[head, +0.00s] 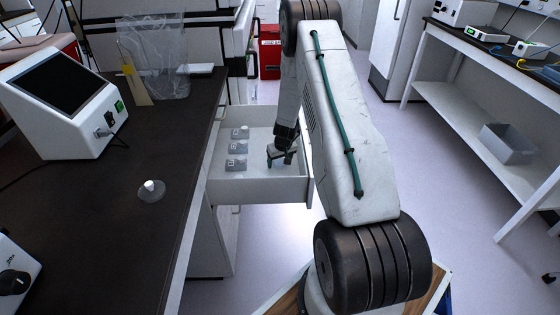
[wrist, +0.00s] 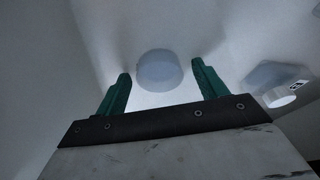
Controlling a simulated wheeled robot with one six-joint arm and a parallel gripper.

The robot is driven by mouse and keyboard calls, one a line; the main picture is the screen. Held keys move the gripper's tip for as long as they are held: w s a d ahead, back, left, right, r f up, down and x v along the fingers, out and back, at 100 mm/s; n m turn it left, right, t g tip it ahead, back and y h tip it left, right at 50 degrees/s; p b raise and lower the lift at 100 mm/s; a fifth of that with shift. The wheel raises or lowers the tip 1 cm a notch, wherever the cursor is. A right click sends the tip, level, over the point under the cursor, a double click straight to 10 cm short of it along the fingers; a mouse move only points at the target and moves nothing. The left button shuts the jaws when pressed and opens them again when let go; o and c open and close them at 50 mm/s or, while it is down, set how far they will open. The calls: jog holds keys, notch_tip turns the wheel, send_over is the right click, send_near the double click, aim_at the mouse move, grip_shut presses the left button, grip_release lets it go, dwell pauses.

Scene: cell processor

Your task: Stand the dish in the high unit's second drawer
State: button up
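An open white drawer (head: 262,190) is pulled out beside the dark counter. My gripper (head: 281,160) reaches down into its right part. In the wrist view my gripper (wrist: 162,85) has its two green fingers spread. A pale bluish round piece (wrist: 160,70), perhaps the dish, shows between the fingertips with a gap on each side. It stands out against the white drawer surface; I cannot tell whether it rests there. In the head view it is hidden or too small to make out. A clear round dish-like piece with a white knob (head: 151,191) sits on the counter.
Several grey labelled blocks (head: 237,148) stand in the drawer's left part; one with a white cylinder shows in the wrist view (wrist: 278,92). A white screen device (head: 70,100) and a clear bag (head: 155,60) stand on the counter. Open floor lies right of my arm.

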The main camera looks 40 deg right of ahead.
jog(key=v, duration=1.2)
jog(key=s+a+r+n+y, duration=0.1)
jog(key=s+a+r, duration=0.3)
jog(key=a+r, duration=0.7)
jog(key=s+a+r+n, duration=0.1)
jog(key=s+a+r, duration=0.3)
jog(key=a+r, duration=0.8)
jog(key=s+a+r, duration=0.3)
jog(key=s, duration=0.5)
jog(key=s+a+r+n+g, duration=0.1)
jog(key=s+a+r, duration=0.2)
jog(key=s, duration=0.5)
jog(key=s+a+r, duration=0.3)
jog(key=s+r, duration=0.1)
jog(key=s, duration=0.4)
jog(key=shift+s+a+n+g, duration=0.25)
jog(key=shift+s+n+g, duration=0.05)
jog(key=shift+s+g, duration=0.1)
